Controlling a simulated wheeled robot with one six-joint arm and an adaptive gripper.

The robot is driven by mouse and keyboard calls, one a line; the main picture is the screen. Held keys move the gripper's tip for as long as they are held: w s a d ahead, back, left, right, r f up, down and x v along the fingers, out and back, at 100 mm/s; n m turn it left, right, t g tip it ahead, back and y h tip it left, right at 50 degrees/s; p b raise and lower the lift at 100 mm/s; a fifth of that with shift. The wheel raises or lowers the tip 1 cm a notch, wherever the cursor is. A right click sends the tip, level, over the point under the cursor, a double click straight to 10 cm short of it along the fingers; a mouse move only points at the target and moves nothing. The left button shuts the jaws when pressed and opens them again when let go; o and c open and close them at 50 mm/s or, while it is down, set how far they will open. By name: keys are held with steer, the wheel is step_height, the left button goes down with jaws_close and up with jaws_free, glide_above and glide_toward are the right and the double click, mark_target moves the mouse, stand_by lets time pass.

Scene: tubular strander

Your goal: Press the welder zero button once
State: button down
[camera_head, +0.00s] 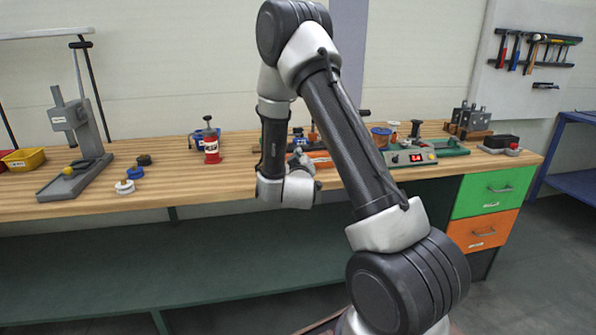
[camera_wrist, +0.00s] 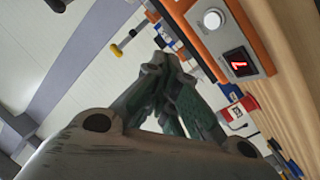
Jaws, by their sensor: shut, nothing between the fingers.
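No label is readable, so I cannot tell whether this is the welder zero button. My gripper (camera_wrist: 163,64) is shut and empty, with its fingertips apart from the button and to its lower left in the picture. In the head view my gripper (camera_head: 300,158) is small and partly hidden by my wrist. An orange unit (camera_head: 320,160) shows beside it on the bench, mostly behind my arm.
A red can (camera_head: 211,152) stands left of my arm. A grey stand (camera_head: 75,150) and yellow bin (camera_head: 24,159) are farther left. The bench's front strip is mostly clear.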

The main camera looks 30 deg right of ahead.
steer(key=shift+w+d+f, duration=0.25)
steer(key=shift+w+f, duration=0.55)
steer(key=shift+f, duration=0.05)
steer(key=shift+w+d+f, duration=0.2)
steer(key=shift+w+f, duration=0.65)
steer(key=shift+w+d+f, duration=0.25)
steer(key=shift+w+f, duration=0.55)
steer(key=shift+f, duration=0.05)
steer(key=shift+w+f, duration=0.1)
steer(key=shift+w+d+f, duration=0.1)
steer(key=shift+w+f, duration=0.05)
steer(key=shift+w, duration=0.05)
steer(key=shift+w+f, duration=0.25)
steer(key=shift+f, duration=0.05)
stand_by(0.5)
steer(key=shift+s+r, duration=0.55)
steer(key=shift+r, duration=0.05)
steer(key=shift+s+a+r, duration=0.3)
steer(key=shift+s+r, duration=0.55)
steer(key=shift+r, duration=0.05)
steer(key=shift+s+a+r, duration=0.3)
steer(key=shift+s+r, duration=0.55)
